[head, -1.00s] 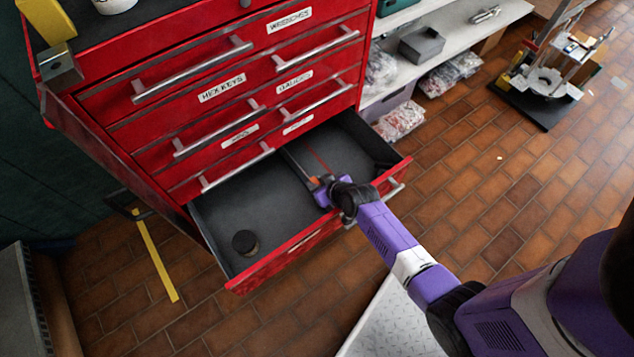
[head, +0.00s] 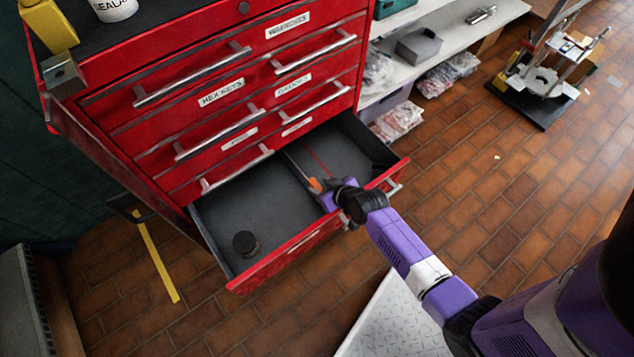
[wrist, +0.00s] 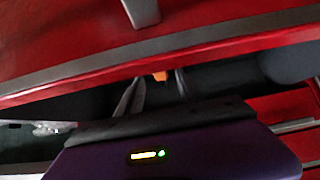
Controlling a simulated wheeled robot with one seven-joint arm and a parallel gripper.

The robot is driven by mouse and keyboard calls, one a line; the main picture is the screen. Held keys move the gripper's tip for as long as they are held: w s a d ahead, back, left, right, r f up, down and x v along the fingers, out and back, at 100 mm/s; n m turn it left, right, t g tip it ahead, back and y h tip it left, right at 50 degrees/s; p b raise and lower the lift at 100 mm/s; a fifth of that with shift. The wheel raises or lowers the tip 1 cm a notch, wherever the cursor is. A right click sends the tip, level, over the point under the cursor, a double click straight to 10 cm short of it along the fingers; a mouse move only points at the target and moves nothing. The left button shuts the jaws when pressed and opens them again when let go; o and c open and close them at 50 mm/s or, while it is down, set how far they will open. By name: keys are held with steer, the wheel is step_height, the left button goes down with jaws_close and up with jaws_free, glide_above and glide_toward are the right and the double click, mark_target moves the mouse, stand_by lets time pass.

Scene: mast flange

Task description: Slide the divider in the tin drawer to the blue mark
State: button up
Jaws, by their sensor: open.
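The tin drawer is the open red drawer (head: 300,252) with a dark grey inside. The divider (head: 297,168) is a thin dark strip running front to back, right of the middle. A small orange piece (head: 315,184) shows at its near end, and in the wrist view the orange piece (wrist: 160,76) appears between my fingers. My gripper (head: 318,187) is over the front of the drawer, open, with its fingers (wrist: 152,92) apart in the wrist view. Contact cannot be told. A red line (head: 319,162) lies on the floor right of the divider. I make out no blue mark.
A dark round object (head: 245,243) sits in the drawer's left part. The closed drawers above have projecting handles (head: 195,75). A shelf (head: 430,60) with bags stands to the right.

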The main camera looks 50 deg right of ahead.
steer(key=shift+p+v, duration=0.3)
steer(key=shift+v, duration=1.4)
steer(key=shift+w+r, duration=0.15)
step_height(320, 180, up, 13)
steer(key=t+h+p, duration=0.1)
steer(key=t+h, duration=0.1)
steer(key=t, duration=0.2)
steer(key=s+a+r+n+y+p, duration=0.1)
steer(key=s+a+r+p, duration=0.1)
steer(key=s+a+r, duration=0.3)
steer(key=s+a+r+n+t+y+p, duration=0.1)
steer(key=s+a+r, duration=0.5)
steer(key=r, duration=0.7)
steer(key=s+a+r+n+t+y+p, duration=0.1)
steer(key=s+a+r+p, duration=0.3)
steer(key=s+r, duration=0.5)
steer(key=shift+s+a+r+y, duration=0.3)
steer(key=shift+a+r+y, duration=0.35)
steer(key=shift+a, duration=0.55)
steer(key=shift+f, duration=0.1)
